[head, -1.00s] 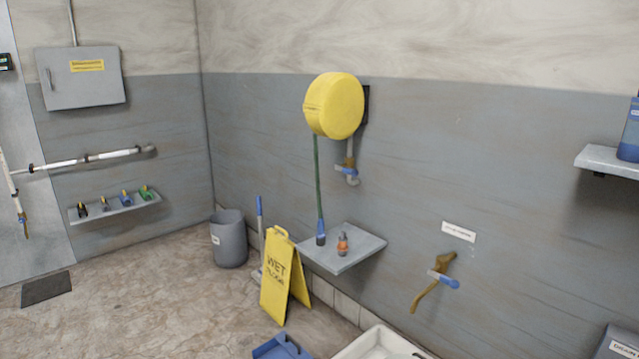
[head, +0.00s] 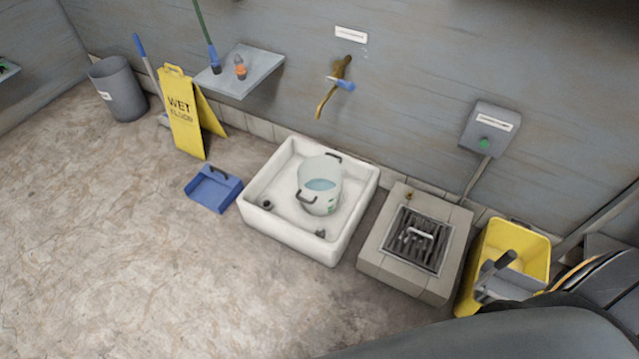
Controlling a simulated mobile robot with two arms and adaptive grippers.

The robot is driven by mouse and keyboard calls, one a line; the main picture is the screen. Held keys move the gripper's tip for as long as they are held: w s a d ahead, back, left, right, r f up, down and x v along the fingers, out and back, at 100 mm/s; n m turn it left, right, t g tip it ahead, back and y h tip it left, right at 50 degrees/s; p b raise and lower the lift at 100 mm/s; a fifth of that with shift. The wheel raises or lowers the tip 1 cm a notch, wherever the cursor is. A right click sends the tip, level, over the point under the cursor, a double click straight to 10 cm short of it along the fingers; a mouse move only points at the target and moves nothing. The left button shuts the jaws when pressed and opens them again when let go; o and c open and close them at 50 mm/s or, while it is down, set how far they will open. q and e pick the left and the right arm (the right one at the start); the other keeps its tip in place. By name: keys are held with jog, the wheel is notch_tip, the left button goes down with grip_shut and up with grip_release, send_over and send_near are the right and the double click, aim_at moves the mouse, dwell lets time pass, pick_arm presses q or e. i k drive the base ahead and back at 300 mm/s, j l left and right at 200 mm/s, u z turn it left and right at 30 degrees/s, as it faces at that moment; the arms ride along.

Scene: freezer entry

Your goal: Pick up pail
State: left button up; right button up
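A pale pail (head: 321,185) with two dark side handles stands upright in a low white basin (head: 289,233) on the floor against the wall. Bluish water shows inside the pail. The brass tap (head: 334,86) with a blue lever is on the wall above the basin. Neither of my grippers shows in the head view, and nothing touches the pail.
A blue dustpan (head: 213,189) lies left of the basin, near a yellow wet-floor sign (head: 184,117). A grated drain block (head: 381,262) and a yellow mop bucket (head: 540,248) stand to the right. A grey wall shelf (head: 262,75) juts out above. The floor in front at left is clear.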

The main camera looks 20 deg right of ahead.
aim_at(321, 178)
jog(key=z, duration=2.45)
jog(key=u, duration=1.8)
jog(key=i+j+z, duration=0.2)
jog(key=i, duration=0.25)
